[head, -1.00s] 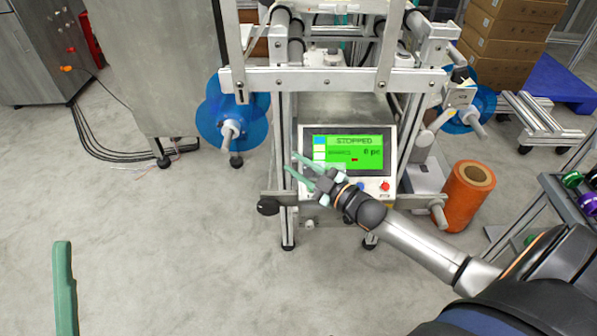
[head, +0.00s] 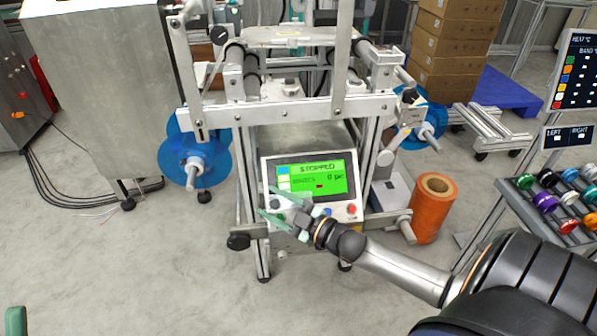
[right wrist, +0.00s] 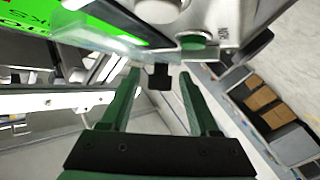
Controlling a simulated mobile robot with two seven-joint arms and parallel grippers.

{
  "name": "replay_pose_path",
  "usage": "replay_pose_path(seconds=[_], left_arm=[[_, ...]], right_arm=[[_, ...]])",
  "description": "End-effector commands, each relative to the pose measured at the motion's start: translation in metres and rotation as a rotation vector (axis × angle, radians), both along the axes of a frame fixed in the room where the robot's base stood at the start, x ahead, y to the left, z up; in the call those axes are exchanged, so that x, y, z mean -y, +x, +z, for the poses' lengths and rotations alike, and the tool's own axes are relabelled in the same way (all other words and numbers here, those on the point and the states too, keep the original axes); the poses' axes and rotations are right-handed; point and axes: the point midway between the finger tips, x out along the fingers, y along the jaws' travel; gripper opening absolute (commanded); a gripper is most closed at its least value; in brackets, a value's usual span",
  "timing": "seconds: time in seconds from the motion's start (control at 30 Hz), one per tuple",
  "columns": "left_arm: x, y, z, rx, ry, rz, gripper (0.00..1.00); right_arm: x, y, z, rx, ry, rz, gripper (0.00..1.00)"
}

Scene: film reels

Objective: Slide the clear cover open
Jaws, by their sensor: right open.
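The control panel (head: 355,190) has a green screen reading STOPPED. The clear cover (right wrist: 78,32) shows in the right wrist view as a see-through strip beside the green screen; in the head view it is hard to make out. My right gripper (head: 262,201) is open at the panel's lower left, its fingers pointing left. In the right wrist view a small dark tab (right wrist: 158,78) appears between the open fingertips; I cannot tell whether they touch it. One green finger of my left gripper (head: 15,320) shows at the bottom left, far from the panel.
Blue reels hang left (head: 190,155) and right (head: 425,115) of the machine. An orange roll (head: 433,210) stands on the floor to its right. A rack of coloured spools (head: 560,200) is at the far right. The floor at front left is clear.

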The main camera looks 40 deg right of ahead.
Motion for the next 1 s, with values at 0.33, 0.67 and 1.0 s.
replay_pose_path(seconds=[0.33,0.67,1.0], left_arm=[[-0.003,0.0,0.024,0.021,0.023,0.027,1.0],[-0.003,-0.001,0.03,0.024,0.025,0.039,1.0],[-0.004,-0.001,0.03,0.025,0.021,0.041,1.0]], right_arm=[[0.017,-0.064,0.002,-0.005,0.001,-0.001,0.62],[0.026,-0.094,0.001,0.0,0.0,0.0,0.62],[0.026,-0.096,0.0,0.001,-0.001,0.001,0.62]])
